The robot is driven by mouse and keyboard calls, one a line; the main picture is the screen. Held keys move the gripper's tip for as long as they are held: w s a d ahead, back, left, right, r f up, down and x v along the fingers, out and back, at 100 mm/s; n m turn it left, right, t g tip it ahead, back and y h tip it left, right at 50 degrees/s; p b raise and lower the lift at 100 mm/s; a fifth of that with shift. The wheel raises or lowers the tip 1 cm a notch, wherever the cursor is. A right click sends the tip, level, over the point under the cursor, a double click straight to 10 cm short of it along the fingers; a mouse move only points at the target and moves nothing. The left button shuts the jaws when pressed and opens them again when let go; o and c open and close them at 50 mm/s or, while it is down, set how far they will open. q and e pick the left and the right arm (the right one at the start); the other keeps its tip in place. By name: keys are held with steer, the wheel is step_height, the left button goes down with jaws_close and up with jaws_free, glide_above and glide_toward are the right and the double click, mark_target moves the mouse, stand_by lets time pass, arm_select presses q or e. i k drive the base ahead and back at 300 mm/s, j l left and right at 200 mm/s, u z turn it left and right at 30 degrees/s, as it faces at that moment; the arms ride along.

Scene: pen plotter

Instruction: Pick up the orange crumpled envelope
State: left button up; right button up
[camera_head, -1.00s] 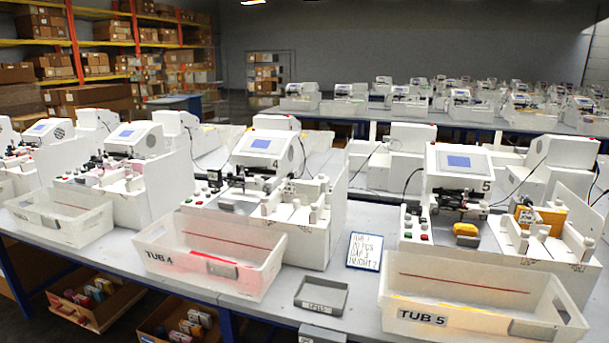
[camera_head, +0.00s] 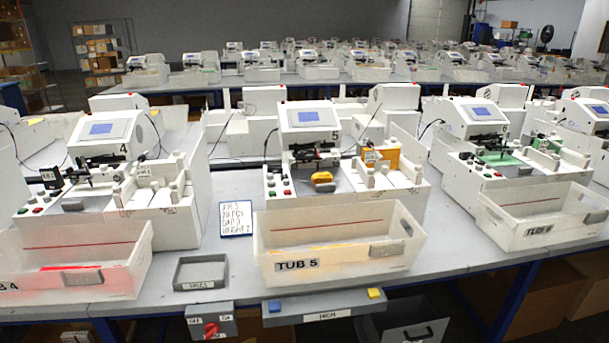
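A small orange-yellow lump (camera_head: 322,178) lies on the deck of the machine marked 5, in the middle of the view. It is too small to tell whether it is a crumpled envelope. A larger orange block or stack (camera_head: 386,157) stands to its right in the same machine's white holder. The white tub labelled TUB 5 (camera_head: 296,265) stands in front of this machine, with an orange tint low inside; what lies there is partly hidden by its front wall. Neither of my grippers is in view.
A small grey tray (camera_head: 206,287) and a blue-framed sign (camera_head: 236,219) lie left of TUB 5. TUB 4 (camera_head: 135,272) and TUB 6 (camera_head: 482,208) flank it. Below the table's front edge is a grey panel with blue and yellow blocks (camera_head: 325,312).

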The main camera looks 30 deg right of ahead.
mark_target(325, 177)
steer(key=l+u, duration=0.1)
steer(key=l, duration=0.4)
steer(key=k+l+u, duration=0.1)
steer(key=l, duration=0.35)
steer(key=k+l+u, duration=0.1)
steer(key=l, duration=0.4)
steer(key=l+u, duration=0.15)
steer(key=l, duration=0.3)
steer(key=k+l+u, duration=0.1)
steer(key=l, duration=0.35)
steer(key=k, duration=0.1)
